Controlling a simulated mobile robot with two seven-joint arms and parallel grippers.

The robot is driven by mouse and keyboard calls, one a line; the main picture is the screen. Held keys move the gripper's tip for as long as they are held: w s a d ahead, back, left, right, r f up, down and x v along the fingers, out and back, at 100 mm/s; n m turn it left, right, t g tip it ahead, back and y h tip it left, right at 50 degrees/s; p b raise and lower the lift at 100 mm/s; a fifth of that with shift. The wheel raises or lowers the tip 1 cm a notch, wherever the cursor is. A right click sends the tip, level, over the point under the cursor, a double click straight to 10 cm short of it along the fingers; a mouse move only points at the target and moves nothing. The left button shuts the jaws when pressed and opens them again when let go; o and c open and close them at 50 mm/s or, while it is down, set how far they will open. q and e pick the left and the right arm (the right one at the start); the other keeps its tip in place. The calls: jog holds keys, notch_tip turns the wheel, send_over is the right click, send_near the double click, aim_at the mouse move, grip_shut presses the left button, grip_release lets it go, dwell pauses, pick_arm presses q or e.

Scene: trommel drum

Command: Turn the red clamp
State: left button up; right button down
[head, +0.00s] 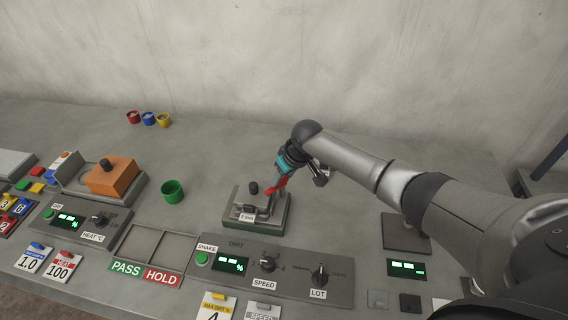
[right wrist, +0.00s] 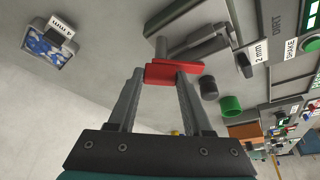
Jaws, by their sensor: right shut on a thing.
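The red clamp (head: 281,185) sits on the right side of a small grey device with a green base (head: 272,228) and a "2 mm" label. In the right wrist view the red clamp (right wrist: 172,71) lies between the fingertips of my right gripper (right wrist: 165,78), which is shut on it. In the head view my right gripper (head: 285,180) comes down onto the clamp from the upper right and partly covers it. Grey pipes and a dark knob (head: 254,188) stand beside the clamp on the device. My left gripper is not in view.
A control panel with a SPEED knob (head: 267,263) and a LOT knob (head: 319,275) lies in front of the device. A green cup (head: 173,191) stands to its left, near an orange block (head: 110,175). Small coloured cups (head: 148,118) stand at the back.

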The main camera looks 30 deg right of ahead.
jog(key=m+p, duration=0.1)
jog(key=m+h+p, duration=0.1)
jog(key=m+p, duration=0.1)
jog(key=shift+a+r, duration=0.2)
jog(key=shift+m+h+p, duration=0.4)
jog(key=shift+m+p, duration=0.4)
jog(key=m+h+p, duration=0.1)
jog(key=m, duration=0.1)
jog(key=shift+a+f+m, duration=0.1)
jog(key=shift+f+m, duration=0.05)
jog(key=shift+m, duration=0.15)
jog(key=shift+w+m+g+h, duration=0.1)
jog(key=shift+m+g+h, duration=0.35)
jog(key=shift+m, duration=0.85)
jog(key=shift+c, duration=1.6)
grip_release()
